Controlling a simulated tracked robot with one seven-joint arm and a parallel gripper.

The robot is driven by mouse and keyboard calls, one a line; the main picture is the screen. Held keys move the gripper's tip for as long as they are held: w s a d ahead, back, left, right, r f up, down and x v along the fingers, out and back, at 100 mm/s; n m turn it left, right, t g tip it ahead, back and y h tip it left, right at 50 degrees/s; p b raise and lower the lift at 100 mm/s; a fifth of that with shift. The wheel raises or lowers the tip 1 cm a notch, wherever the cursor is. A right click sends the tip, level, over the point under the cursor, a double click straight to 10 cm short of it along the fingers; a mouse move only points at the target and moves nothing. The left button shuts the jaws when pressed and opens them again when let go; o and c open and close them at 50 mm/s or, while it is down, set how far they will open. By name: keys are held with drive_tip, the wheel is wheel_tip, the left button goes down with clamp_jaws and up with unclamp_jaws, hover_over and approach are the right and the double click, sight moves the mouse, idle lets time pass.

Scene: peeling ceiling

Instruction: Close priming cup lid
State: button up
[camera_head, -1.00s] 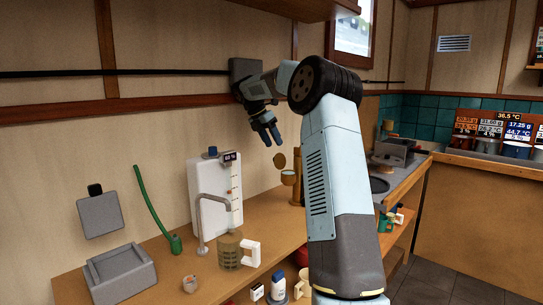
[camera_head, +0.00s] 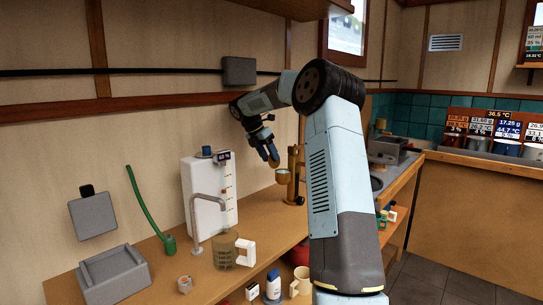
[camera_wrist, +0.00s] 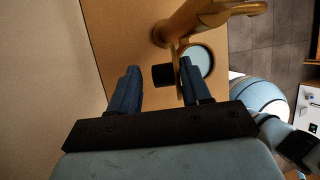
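The priming cup (camera_head: 283,176) is a small brass cup on the side of a brass pump. It also shows in the wrist view (camera_wrist: 201,60), with pale blue water inside, uncovered. The brass lid (camera_head: 275,163) stands raised beside the cup, mostly hidden by my gripper in the head view. In the wrist view a thin tan edge at the cup's near side looks like the lid, with a dark block (camera_wrist: 163,75) beside it. My gripper (camera_head: 269,157) is open in the wrist view, its blue fingers on either side of this block. Contact cannot be told.
The brass pump column (camera_head: 293,170) stands right beside the cup, with its spout (camera_wrist: 240,10) beyond it. A white tank (camera_head: 208,195), a tap and a glass jug (camera_head: 225,250) stand to the left. A wall lies behind the arm.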

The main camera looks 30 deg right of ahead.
drive_tip(key=shift+s+r, duration=0.1)
drive_tip(key=shift+r, duration=0.05)
drive_tip(key=c, duration=0.8)
drive_tip(key=shift+a, duration=0.1)
drive_tip(key=shift+o, duration=0.2)
drive_tip(key=o, duration=0.8)
drive_tip(key=shift+w, duration=0.2)
drive_tip(key=shift+o, duration=0.4)
drive_tip(key=shift+s, duration=0.1)
drive_tip(key=shift+s, duration=0.1)
drive_tip(key=v, duration=0.7)
drive_tip(key=shift+a, duration=0.15)
